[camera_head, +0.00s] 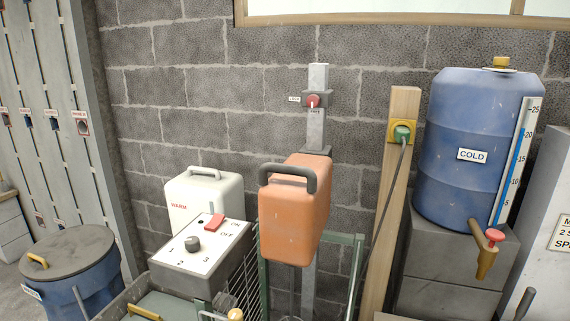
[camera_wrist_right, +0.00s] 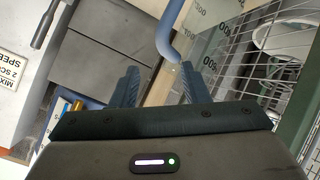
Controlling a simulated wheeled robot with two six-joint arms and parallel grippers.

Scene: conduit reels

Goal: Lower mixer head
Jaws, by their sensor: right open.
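The mixer head (camera_head: 297,215) is an orange box with a dark grey loop handle (camera_head: 289,178) on its upper front. It sits in front of an upright grey metal post (camera_head: 318,80). My left gripper is not in view.
A grey control box (camera_head: 200,257) with a knob and red switch stands left of the head, before a white WARM container (camera_head: 212,192). A wooden post (camera_head: 390,190) and blue COLD barrel (camera_head: 455,150) stand right. Wire mesh (camera_wrist_right: 235,75) shows in the wrist view.

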